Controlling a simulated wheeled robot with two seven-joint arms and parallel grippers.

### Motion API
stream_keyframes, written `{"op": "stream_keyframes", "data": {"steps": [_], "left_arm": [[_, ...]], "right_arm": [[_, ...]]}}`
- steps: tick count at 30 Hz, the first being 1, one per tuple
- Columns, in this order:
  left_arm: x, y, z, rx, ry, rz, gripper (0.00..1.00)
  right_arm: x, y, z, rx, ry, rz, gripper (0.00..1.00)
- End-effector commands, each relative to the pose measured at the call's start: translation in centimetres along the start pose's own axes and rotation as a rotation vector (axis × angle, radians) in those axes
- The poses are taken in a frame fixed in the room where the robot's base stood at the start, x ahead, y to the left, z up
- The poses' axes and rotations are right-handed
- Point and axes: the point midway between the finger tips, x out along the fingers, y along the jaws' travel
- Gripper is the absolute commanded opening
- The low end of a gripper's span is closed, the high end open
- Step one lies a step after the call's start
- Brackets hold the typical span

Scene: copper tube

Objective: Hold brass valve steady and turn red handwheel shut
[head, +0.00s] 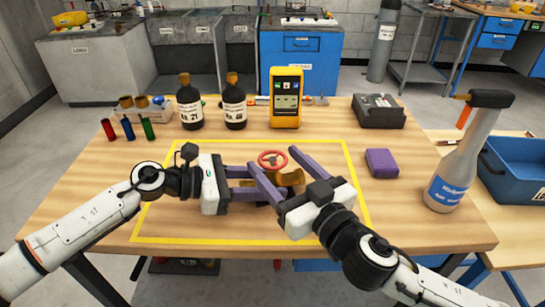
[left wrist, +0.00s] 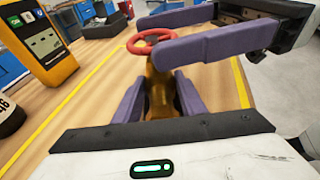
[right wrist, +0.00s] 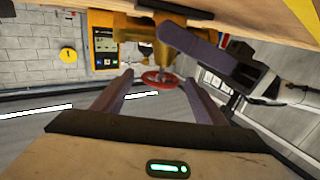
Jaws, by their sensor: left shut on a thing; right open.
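The brass valve (head: 291,179) stands inside the yellow outline on the table, partly hidden by my grippers. Its red handwheel (head: 272,152) sits on top and also shows in the left wrist view (left wrist: 150,41). My left gripper (head: 262,185) comes from the left and is shut on the valve's brass body (left wrist: 158,88), one finger on each side. My right gripper (head: 272,159) comes from the lower right and is open. In the right wrist view its fingers lie on either side of the handwheel (right wrist: 160,81), with a visible gap on the left side.
A purple block (head: 381,162) lies right of the outline. A spray bottle (head: 462,155) stands at the right edge. A yellow meter (head: 286,97), two dark bottles (head: 189,104) and several coloured tubes (head: 128,129) stand behind. The front left of the outline is clear.

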Motion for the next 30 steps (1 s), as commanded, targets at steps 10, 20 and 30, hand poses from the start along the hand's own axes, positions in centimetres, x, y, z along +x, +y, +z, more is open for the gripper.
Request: {"op": "stream_keyframes", "data": {"steps": [10,20,30], "left_arm": [[0.0,0.1,0.0,0.0,0.0,0.001,0.24],[0.0,0.1,0.0,0.0,0.0,0.001,0.24],[0.0,0.1,0.0,0.0,0.0,0.001,0.24]], "right_arm": [[2.5,0.0,0.1,0.0,-0.001,-0.001,0.65],[2.5,0.0,0.1,0.0,-0.001,0.0,0.45],[2.6,-0.5,-0.1,0.006,0.006,0.025,0.24]]}}
